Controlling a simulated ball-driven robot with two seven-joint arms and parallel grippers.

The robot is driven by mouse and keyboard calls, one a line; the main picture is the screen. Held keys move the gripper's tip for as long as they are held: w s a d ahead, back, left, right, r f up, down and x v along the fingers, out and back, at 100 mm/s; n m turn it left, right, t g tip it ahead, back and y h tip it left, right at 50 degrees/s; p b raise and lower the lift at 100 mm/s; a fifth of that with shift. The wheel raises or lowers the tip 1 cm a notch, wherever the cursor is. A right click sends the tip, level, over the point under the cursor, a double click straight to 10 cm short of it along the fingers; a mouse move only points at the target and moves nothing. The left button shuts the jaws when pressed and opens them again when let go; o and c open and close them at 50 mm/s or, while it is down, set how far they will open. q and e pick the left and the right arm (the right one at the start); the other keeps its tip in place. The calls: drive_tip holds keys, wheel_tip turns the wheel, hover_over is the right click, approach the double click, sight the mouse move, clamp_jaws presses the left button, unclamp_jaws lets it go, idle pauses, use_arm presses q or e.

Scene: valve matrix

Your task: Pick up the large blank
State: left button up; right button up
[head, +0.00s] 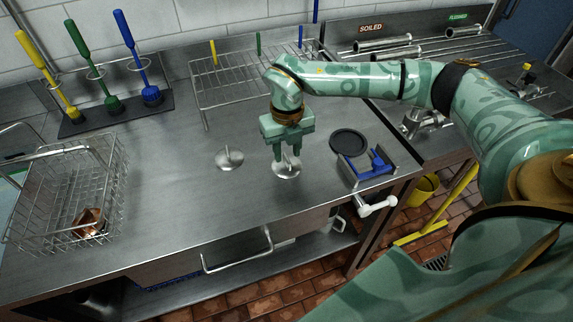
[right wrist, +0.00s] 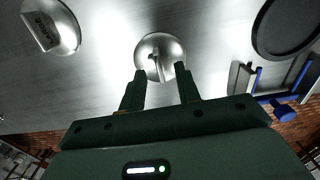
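The large blank (right wrist: 66,32) is a round metal disc with an upright tab marked "LARGE", at the upper left of the right wrist view. In the head view it appears to be the left disc (head: 229,160) of two on the steel counter. A second, smaller-looking disc (head: 285,171) with a thin tab stands to its right; it is also central in the right wrist view (right wrist: 149,46). My right gripper (head: 287,156) points down just above this second disc, fingers apart on either side of its tab. Whether they touch is unclear. My left gripper is out of view.
A black disc (head: 349,142) and a blue-and-grey fixture (head: 368,166) lie right of the gripper. A wire rack (head: 235,85) stands behind, brushes (head: 108,65) at back left, a wire basket (head: 67,190) at left. The counter left of the discs is clear.

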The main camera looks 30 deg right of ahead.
wheel_tip(320, 180, down, 2)
drive_tip(key=shift+f, duration=0.2)
drive_tip(key=shift+r, duration=0.1)
clamp_jaws()
drive_tip(key=shift+r, duration=0.1)
